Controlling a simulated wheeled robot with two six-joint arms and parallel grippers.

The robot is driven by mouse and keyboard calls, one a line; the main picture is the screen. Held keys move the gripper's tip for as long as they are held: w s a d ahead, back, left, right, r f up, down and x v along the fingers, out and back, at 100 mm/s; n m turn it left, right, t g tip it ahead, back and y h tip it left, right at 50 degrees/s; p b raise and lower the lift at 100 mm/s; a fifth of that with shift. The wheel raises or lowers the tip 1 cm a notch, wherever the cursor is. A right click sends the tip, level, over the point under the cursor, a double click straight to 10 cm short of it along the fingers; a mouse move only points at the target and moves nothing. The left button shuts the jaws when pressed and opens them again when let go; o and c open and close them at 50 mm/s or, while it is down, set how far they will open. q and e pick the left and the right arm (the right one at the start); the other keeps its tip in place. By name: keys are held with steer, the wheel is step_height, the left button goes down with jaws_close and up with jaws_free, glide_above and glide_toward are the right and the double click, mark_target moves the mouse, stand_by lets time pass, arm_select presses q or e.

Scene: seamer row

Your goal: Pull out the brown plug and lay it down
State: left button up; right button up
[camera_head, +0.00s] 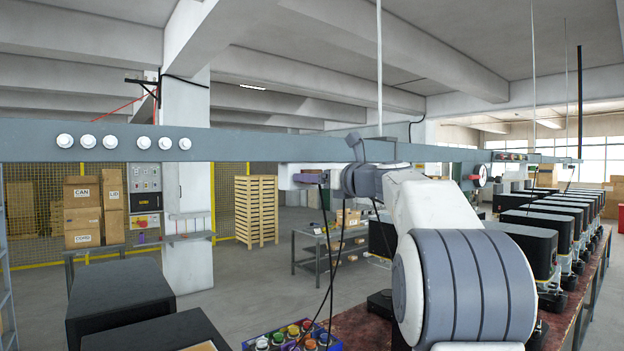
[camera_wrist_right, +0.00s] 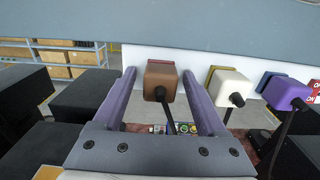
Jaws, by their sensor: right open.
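The brown plug (camera_wrist_right: 161,76) sits against a white strip (camera_wrist_right: 135,57) under the grey beam in the right wrist view, its dark cord hanging down. My right gripper (camera_wrist_right: 158,74) is open, with one purple finger on each side of the plug. A gap shows on both sides; I cannot tell whether the fingers reach its full depth. In the head view my right arm and its gripper (camera_head: 309,178) reach up to the beam, and I cannot make out the brown plug there. My left gripper is not in view.
A white plug (camera_wrist_right: 230,88) and a purple plug (camera_wrist_right: 286,93) with dark cords are right of the brown one. The grey beam (camera_head: 260,147) crosses above. Below are a blue crate (camera_head: 253,341) of coloured caps and black machines (camera_head: 525,242).

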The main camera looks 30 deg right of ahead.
jaws_close()
steer(key=shift+s, duration=0.1)
steer(key=shift+s, duration=0.1)
steer(key=shift+s+d+b, duration=0.2)
steer(key=shift+s+b, duration=0.35)
steer(key=shift+s, duration=0.85)
steer(key=shift+s+d+b, duration=0.2)
steer(key=shift+s+b, duration=0.3)
steer(key=shift+s, duration=0.9)
